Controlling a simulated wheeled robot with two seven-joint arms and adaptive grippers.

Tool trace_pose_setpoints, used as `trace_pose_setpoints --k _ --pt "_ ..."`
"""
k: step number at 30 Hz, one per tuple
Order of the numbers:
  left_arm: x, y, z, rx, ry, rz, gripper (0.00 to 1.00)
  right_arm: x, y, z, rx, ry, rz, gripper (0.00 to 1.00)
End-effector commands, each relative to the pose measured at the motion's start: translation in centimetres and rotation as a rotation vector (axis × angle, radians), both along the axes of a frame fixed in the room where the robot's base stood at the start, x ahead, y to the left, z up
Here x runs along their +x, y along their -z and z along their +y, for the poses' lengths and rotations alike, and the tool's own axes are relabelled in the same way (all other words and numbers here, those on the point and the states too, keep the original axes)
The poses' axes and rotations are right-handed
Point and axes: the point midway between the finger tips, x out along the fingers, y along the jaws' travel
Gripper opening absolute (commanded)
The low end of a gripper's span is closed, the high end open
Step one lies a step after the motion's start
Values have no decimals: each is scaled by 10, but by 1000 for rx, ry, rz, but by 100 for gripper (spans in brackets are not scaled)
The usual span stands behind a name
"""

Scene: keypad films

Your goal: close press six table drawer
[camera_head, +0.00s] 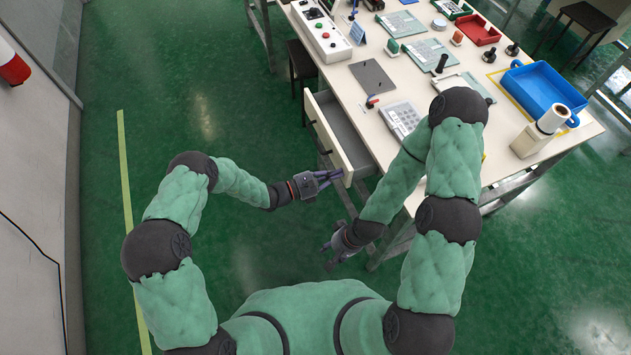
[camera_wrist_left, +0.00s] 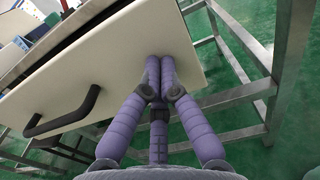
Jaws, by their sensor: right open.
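The table drawer (camera_head: 345,128) stands pulled out from the left side of the white table (camera_head: 455,65). Its pale front panel fills much of the left wrist view (camera_wrist_left: 105,65), with a black bar handle (camera_wrist_left: 65,115) on it. My left gripper (camera_head: 332,177) is at the near end of the drawer front. In the wrist view its purple fingertips (camera_wrist_left: 159,68) are together against or very close to the panel, right of the handle; contact is not certain. A grey keypad (camera_head: 400,119) lies on the tabletop above the drawer. My right gripper (camera_head: 329,252) is open and empty, low beside the table.
A button box (camera_head: 322,32), a grey sheet (camera_head: 372,76), a blue tray (camera_head: 542,88) and a white cylinder device (camera_head: 540,132) are on the table. Metal table legs (camera_head: 390,243) stand close to my right gripper. The green floor left of the drawer is clear.

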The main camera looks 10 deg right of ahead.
Motion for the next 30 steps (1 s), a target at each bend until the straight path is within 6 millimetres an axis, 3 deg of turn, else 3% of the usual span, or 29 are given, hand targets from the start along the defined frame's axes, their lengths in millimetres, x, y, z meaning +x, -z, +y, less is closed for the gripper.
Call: trace_pose_setpoints --k 1,6,15,25,30 --pt "2 2 -15 1 6 -4 0 0 4 0 0 0 0 48" --pt "13 2 -52 0 4 -3 0 0 12 0 0 0 0 48" --pt "24 1 -91 1 1 -2 0 0 22 0 0 0 0 48" --pt "26 0 -95 0 -1 0 0 0 22 0 0 0 0 48" --pt "29 0 -83 0 -2 1 0 0 22 0 0 0 0 48"
